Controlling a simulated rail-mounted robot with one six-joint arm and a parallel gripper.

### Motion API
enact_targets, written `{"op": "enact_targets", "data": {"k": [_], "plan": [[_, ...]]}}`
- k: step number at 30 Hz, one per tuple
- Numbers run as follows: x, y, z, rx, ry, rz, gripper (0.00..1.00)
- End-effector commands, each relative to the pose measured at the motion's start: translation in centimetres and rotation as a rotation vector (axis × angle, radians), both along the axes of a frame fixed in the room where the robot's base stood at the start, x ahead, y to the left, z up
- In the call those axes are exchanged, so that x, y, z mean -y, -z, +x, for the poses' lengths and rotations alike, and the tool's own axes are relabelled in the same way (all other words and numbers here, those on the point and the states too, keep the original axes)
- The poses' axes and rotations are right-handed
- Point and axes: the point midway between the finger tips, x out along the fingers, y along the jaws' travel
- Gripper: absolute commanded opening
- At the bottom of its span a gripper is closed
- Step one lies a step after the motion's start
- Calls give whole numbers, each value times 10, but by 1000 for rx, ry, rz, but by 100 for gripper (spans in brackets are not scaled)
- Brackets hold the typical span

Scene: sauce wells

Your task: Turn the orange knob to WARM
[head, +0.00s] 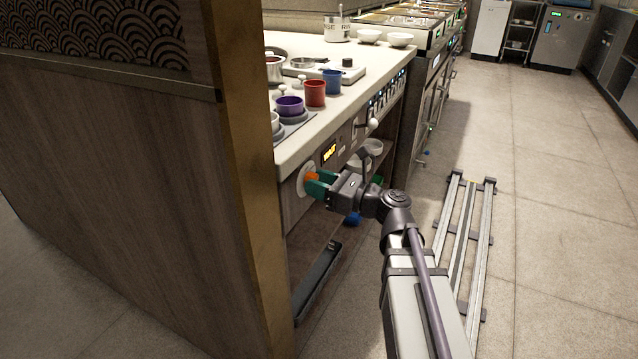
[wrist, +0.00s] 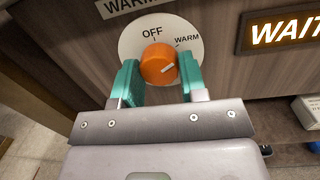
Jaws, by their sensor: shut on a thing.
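The orange knob (wrist: 158,64) sits on a round white dial plate (wrist: 128,42) on the counter's front panel. The plate carries the labels OFF at the top and WARM at the upper right, each with a small tick. The knob's white mark lies right of its centre and slants slightly up to the right. It is not clearly lined up with either tick. My gripper (wrist: 158,82) has its teal fingers on either side of the knob, shut on it. In the head view the knob (head: 311,177) shows between my gripper's fingers (head: 316,184).
A lit amber display (wrist: 287,32) reading WAIT is right of the dial. Above, the countertop (head: 345,98) holds a purple bowl (head: 290,106), a red cup (head: 315,93) and a blue cup (head: 332,82). An open shelf lies below the panel. The floor to the right is mostly clear around the rails (head: 465,235).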

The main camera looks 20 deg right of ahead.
Motion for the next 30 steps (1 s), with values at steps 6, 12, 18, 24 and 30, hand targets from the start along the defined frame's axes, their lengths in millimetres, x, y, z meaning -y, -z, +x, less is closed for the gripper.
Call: {"op": "enact_targets", "data": {"k": [6,12,18,24,30], "plan": [[0,0,0,0,-1,-1,15],[0,0,0,2,-1,-1,54],[0,0,0,2,-1,-1,64],[2,1,-2,2,0,-1,64],[26,4,-22,1,4,-1,64]]}}
